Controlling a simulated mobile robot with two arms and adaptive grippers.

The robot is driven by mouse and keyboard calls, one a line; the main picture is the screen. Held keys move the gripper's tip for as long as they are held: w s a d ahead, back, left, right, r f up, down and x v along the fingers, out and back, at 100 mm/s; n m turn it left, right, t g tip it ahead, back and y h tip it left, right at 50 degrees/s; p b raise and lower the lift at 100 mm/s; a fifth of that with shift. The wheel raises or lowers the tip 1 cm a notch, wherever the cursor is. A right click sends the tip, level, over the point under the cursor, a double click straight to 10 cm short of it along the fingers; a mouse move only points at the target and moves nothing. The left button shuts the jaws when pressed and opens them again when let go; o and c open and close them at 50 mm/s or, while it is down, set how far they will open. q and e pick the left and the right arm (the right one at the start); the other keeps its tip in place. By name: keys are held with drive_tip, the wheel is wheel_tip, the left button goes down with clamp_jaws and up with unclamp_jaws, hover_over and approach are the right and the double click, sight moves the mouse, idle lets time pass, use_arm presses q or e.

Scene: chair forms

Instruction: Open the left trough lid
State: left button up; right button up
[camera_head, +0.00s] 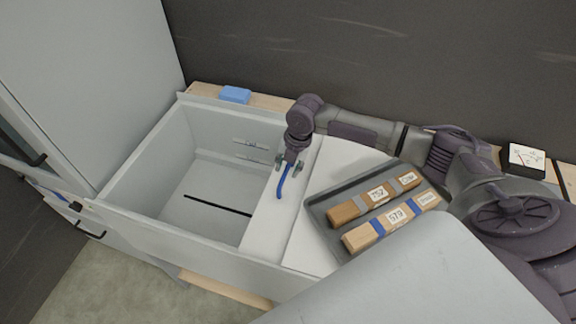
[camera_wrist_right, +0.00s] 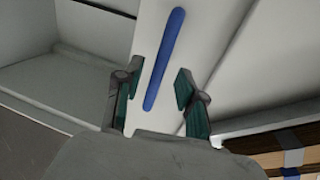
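The trough (camera_head: 137,212) is a light grey box, and its left compartment stands uncovered with its floor visible. A white lid panel (camera_head: 262,225) lies at the right side of this opening. A blue bar handle (camera_head: 281,182) is on the panel, and it also shows in the right wrist view (camera_wrist_right: 166,55). My right gripper (camera_head: 289,164) points down over the handle. In the right wrist view its two green-padded fingers (camera_wrist_right: 157,95) are spread, one on each side of the handle's near end, with gaps on both sides. My left gripper is not in view.
A dark tray (camera_head: 321,212) with two labelled wooden blocks (camera_head: 375,198) (camera_head: 391,221) lies right of the panel. A blue block (camera_head: 235,94) sits on the back wooden ledge. A meter (camera_head: 526,157) stands at right. A tall grey panel (camera_head: 95,80) rises at left.

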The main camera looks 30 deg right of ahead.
wheel_tip(320, 180, up, 12)
drive_tip(key=s+d, duration=0.1)
drive_tip(key=shift+s+d, duration=0.35)
drive_tip(key=shift+s, duration=0.05)
drive_tip(key=shift+f, duration=0.15)
